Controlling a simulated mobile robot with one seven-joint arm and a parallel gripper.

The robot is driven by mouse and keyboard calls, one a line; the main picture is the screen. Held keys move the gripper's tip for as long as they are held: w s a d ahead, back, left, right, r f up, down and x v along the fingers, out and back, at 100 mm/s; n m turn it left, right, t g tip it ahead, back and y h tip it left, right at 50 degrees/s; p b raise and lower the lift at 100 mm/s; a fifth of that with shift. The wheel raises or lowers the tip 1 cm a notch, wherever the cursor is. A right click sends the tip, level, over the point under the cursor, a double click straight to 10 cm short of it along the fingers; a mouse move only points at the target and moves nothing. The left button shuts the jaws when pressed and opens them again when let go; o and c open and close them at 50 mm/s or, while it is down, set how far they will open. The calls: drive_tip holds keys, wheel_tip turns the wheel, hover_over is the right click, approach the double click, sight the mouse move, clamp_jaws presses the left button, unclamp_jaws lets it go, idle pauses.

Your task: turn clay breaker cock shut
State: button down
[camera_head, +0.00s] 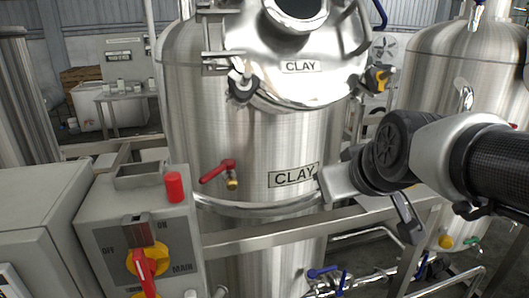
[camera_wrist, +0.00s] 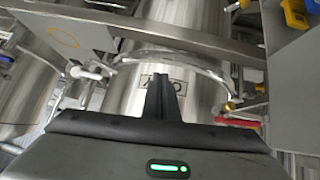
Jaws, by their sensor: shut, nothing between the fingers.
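The steel tank labelled CLAY (camera_head: 240,130) stands in the middle of the head view. A cock with a red lever (camera_head: 217,171) and a brass outlet (camera_head: 232,184) sits on its front, left of the lower CLAY plate (camera_head: 292,176). The lever lies slanted, lower at its left end. In the wrist view, which looks upside down, the red lever (camera_wrist: 238,122) and brass fitting (camera_wrist: 231,106) show at the right, partly behind my gripper's body. My gripper (camera_head: 322,187) is shut and empty, right of the cock, by the plate's right end. Its closed fingers show in the wrist view (camera_wrist: 160,82).
A grey switch box (camera_head: 140,232) with a red-and-yellow MAIN switch (camera_head: 146,264) and a red cylinder (camera_head: 174,187) stands at the left. A steel rail (camera_head: 265,236) crosses before the tank. Blue-handled valves (camera_head: 325,272) sit below. Another tank (camera_head: 430,70) stands at the right.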

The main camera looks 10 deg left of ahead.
drive_tip(key=s+a+r+m+g+y+p, duration=0.2)
drive_tip(key=s+a+m+g+y, duration=0.15)
drive_tip(key=m, duration=0.25)
drive_tip(key=m+g+y+p, duration=0.1)
drive_tip(key=m+y, duration=0.2)
drive_tip(key=y, duration=0.1)
approach(214, 173)
drive_tip(key=b+x, duration=0.1)
drive_tip(key=x, duration=0.5)
drive_tip(key=shift+a+f, duration=0.15)
drive_tip(key=shift+f, duration=0.1)
drive_tip(key=shift+w+a+m, duration=0.1)
drive_tip(key=shift+a+m, duration=0.05)
drive_tip(key=shift+m, duration=0.25)
